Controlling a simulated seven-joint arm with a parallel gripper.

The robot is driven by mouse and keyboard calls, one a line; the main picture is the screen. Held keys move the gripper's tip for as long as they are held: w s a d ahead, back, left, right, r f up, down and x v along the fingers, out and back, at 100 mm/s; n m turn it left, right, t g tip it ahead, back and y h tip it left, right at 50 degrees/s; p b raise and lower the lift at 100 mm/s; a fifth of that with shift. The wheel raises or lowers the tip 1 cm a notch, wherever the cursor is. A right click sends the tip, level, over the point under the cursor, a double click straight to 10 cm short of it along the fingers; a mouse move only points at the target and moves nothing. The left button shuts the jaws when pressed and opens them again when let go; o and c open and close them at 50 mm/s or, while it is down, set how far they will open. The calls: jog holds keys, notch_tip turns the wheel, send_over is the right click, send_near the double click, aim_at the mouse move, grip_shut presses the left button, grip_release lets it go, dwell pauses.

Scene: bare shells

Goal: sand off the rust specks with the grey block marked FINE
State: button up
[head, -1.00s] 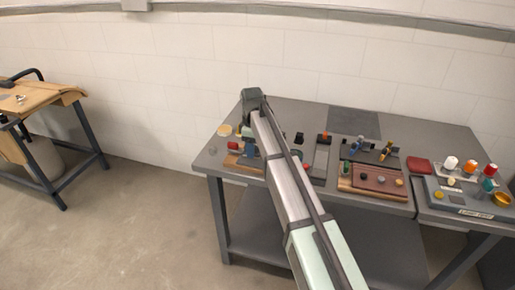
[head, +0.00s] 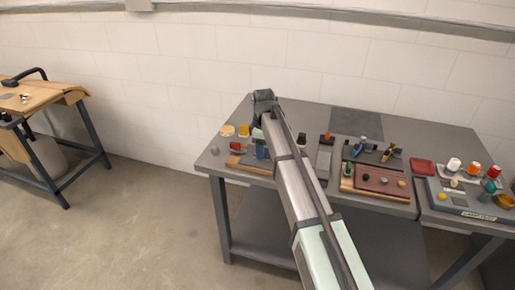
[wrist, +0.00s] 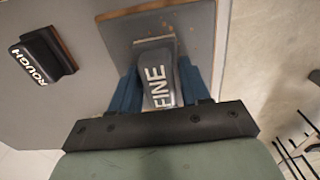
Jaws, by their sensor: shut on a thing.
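My gripper (wrist: 158,78) has blue fingers. It is shut on the grey block marked FINE (wrist: 157,72), one finger on each side, with the lettering facing the wrist camera. The block is over a grey plate (wrist: 199,35) in the wrist view; whether it touches is unclear. A paler patch shows just past the block's end. A dark block marked ROUGH (wrist: 45,58) lies to the left. In the head view my gripper (head: 260,150) is mostly hidden behind my arm, above the bench's left part.
The grey bench (head: 290,190) holds a brown-red tray (head: 372,181), tools, a red pad (head: 421,166) and several small pots at right. A yellow object (head: 244,130) and a red one (head: 235,146) stand left of my gripper. A separate wooden-topped table (head: 40,100) is far left.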

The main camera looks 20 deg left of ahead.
aim_at(252, 155)
jog(key=shift+d, duration=2.45)
jog(key=shift+s+r, duration=0.1)
jog(key=shift+s, duration=0.35)
jog(key=shift+a, duration=4.35)
jog(key=shift+d, duration=2.25)
jog(key=shift+d+f, duration=0.2)
jog(key=shift+d, duration=1.85)
